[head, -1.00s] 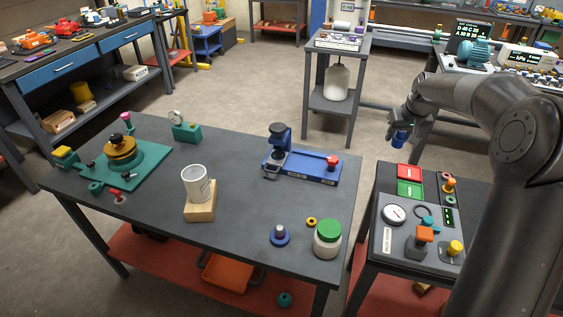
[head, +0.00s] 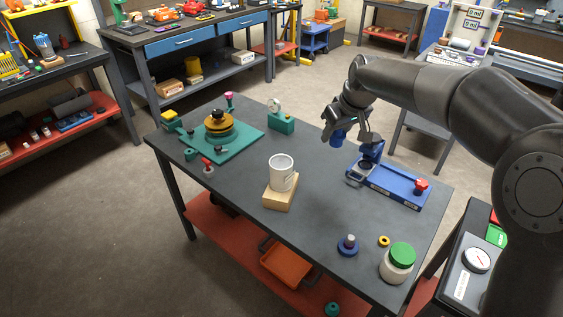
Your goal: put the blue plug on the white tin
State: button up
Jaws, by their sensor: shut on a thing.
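My gripper (head: 346,132) is shut on the blue plug (head: 337,139), which hangs below the fingers. They are above the far side of the table, to the right of and beyond the white tin. The white tin (head: 281,175) stands upright on a wooden block (head: 281,197) near the middle of the table. Its top looks open and I see nothing on it. The fingers hide part of the plug.
A blue fixture (head: 393,188) with a red knob lies right of the tin, close to my gripper. A green plate (head: 243,146) with a brass-coloured part is at left. A green-lidded jar (head: 398,264) and a blue-based peg (head: 347,247) stand at the front right.

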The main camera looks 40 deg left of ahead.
jog(key=s+a+f, duration=0.1)
jog(key=a+f, duration=0.1)
jog(key=a, duration=0.2)
jog(key=s+a+f, duration=0.2)
jog(key=a, duration=0.2)
jog(key=s+a+f, duration=0.2)
jog(key=a, duration=0.1)
jog(key=shift+a+f, duration=0.35)
jog(key=shift+a, duration=0.05)
jog(key=shift+f, duration=2.05)
jog(key=shift+f, duration=0.15)
jog(key=o, duration=1)
jog(key=shift+c, duration=0.2)
jog(key=v, duration=1.2)
